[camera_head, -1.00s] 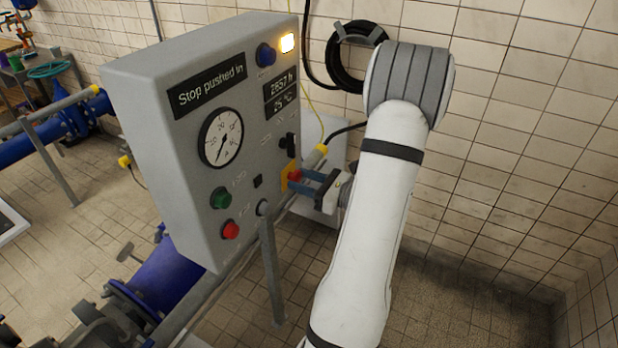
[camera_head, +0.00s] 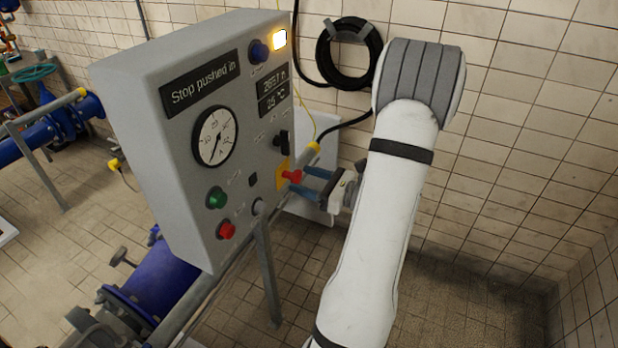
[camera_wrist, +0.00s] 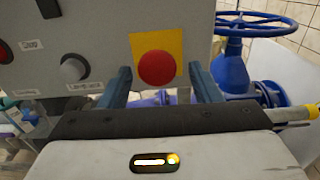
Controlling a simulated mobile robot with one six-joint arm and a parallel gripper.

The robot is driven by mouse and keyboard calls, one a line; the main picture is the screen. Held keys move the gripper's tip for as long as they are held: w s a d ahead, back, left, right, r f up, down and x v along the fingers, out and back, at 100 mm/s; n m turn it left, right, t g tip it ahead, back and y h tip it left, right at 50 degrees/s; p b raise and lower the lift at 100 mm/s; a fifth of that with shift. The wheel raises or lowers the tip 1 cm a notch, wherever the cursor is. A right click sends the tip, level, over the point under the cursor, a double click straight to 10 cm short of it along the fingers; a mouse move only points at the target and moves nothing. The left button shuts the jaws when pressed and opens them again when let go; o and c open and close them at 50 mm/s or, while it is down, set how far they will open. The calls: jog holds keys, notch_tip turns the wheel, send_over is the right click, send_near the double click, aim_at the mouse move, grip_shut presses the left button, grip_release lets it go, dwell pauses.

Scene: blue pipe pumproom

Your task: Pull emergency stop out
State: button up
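The red emergency stop (camera_head: 291,176) sits on a yellow plate on the grey control box (camera_head: 222,150). In the wrist view my gripper's fingers (camera_wrist: 161,80) stand wide apart, left and right of the button, with gaps on both sides. The display (camera_head: 201,83) reads "Stop pushed in". How far the button sticks out is hard to tell.
A black rotary switch (camera_head: 285,142) sits above the stop, a grey knob (camera_head: 258,207) lower left. Green (camera_head: 217,198) and red (camera_head: 227,230) buttons sit further left. A blue handwheel valve (camera_wrist: 232,72) stands right of the box. A hose (camera_head: 349,53) hangs behind.

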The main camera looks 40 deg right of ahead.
jog(key=shift+w+a, duration=0.15)
jog(key=shift+a, duration=0.05)
jog(key=shift+d, duration=0.1)
jog(key=b+v, duration=0.2)
jog(key=v, duration=0.5)
jog(key=shift+s+d, duration=0.1)
jog(key=shift+s, duration=0.3)
